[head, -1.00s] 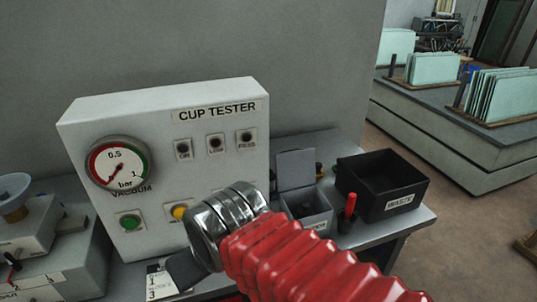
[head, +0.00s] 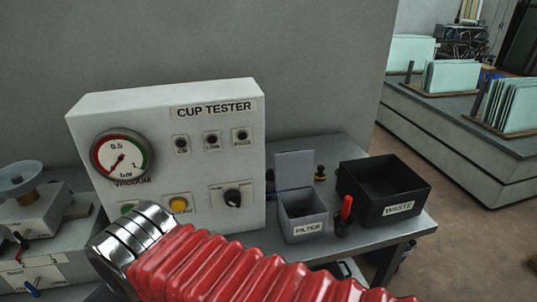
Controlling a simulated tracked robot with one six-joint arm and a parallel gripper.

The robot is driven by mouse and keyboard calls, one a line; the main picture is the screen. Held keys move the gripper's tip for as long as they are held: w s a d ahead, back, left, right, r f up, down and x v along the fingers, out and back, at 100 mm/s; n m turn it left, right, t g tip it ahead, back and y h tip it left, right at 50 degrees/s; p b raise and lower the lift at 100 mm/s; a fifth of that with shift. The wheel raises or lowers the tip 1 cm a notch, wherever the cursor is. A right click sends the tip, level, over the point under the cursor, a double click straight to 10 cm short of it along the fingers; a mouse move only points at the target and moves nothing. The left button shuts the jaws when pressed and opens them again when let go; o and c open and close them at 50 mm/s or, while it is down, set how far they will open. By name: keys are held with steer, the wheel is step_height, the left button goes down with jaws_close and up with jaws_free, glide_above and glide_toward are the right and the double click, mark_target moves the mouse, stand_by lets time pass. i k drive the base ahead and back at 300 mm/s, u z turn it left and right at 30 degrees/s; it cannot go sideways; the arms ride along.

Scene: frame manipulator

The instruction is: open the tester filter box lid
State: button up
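The filter box (head: 303,228) is a small grey box labelled FILTER on the bench, right of the cup tester (head: 168,160). Its lid (head: 294,170) stands upright at the back edge, so the box is open at the top and its dark inside shows. My arm, with a red bellows sleeve and a metal cuff, crosses the lower left of the head view. The cuff is in front of the tester's lower left, well left of the filter box. My gripper's fingers do not show.
A black waste bin (head: 397,209) stands right of the filter box. The tester's gauge (head: 121,157) and knob (head: 232,197) are left of the box.

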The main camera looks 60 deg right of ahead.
mark_target(294, 169)
steer(key=u, duration=0.25)
steer(key=k, duration=1.7)
steer(key=z, duration=1.35)
steer(key=i, duration=0.95)
steer(key=z, duration=0.05)
